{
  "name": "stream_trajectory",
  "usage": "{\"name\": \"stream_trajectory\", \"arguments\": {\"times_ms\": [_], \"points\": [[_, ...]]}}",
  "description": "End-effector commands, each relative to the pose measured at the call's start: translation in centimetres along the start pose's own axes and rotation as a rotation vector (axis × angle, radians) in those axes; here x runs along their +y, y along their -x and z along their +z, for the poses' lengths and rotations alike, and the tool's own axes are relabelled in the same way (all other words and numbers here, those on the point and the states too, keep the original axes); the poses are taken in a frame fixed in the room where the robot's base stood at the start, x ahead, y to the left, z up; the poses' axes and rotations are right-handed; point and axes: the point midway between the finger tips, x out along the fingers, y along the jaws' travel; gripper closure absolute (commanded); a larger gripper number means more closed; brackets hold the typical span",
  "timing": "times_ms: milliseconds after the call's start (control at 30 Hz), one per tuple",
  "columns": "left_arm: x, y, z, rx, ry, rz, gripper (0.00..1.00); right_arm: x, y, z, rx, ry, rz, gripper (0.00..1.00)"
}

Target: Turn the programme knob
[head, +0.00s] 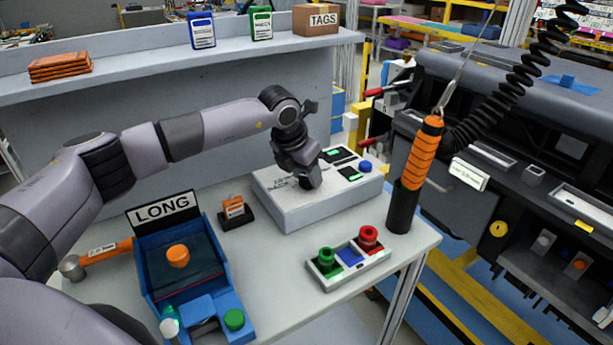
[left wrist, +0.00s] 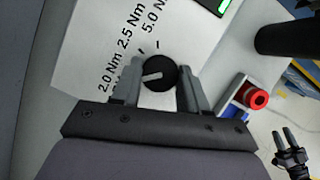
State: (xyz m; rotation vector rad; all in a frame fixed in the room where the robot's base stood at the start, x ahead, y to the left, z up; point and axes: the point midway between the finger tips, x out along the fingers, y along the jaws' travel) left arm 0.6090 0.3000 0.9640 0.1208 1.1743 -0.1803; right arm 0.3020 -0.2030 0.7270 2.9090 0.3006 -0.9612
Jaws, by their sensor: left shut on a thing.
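The programme knob (left wrist: 160,73) is round and black with a white pointer line. It sits on the light grey control box (head: 330,213). In the left wrist view the pointer aims left, toward the side of the "2.0 Nm" label; "2.5 Nm" and "5.0 Nm" are printed further round. My left gripper (left wrist: 158,92) is shut on the knob, one finger on each side. In the head view my left gripper (head: 309,184) reaches down onto the box top and mostly hides the knob. What looks like my right gripper (left wrist: 285,137) shows small at the wrist view's lower right; its opening is unclear.
An orange and black driver (head: 422,155) hangs on a coiled cable right of the box. A tray with green and red buttons (head: 348,258) lies in front. A blue "LONG" fixture (head: 150,258) and a small orange-card holder (head: 235,213) stand left. A shelf (head: 120,56) runs behind.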

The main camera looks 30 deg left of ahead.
Motion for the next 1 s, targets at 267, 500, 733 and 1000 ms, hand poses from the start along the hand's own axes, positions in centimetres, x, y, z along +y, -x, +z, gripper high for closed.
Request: {"name": "stream_trajectory", "arguments": {"times_ms": [267, 500, 733, 1000], "points": [[0.16, -0.03, 0.06, -0.003, -0.185, -0.08, 0.87, 0.01, -0.48, 0.6, 0.001, 0.001, 0.0, 0.57], [0.23, 0.02, 0.1, -0.002, -0.293, -0.123, 0.87, 0.01, -0.62, 0.77, 0.001, 0.001, 0.0, 0.57], [0.24, 0.08, 0.13, -0.002, -0.337, -0.141, 0.87, 0.02, -0.66, 0.82, 0.001, 0.001, 0.0, 0.57], [0.25, 0.1, 0.14, -0.003, -0.343, -0.142, 0.87, 0.02, -0.66, 0.81, 0.001, 0.001, 0.0, 0.57]]}}
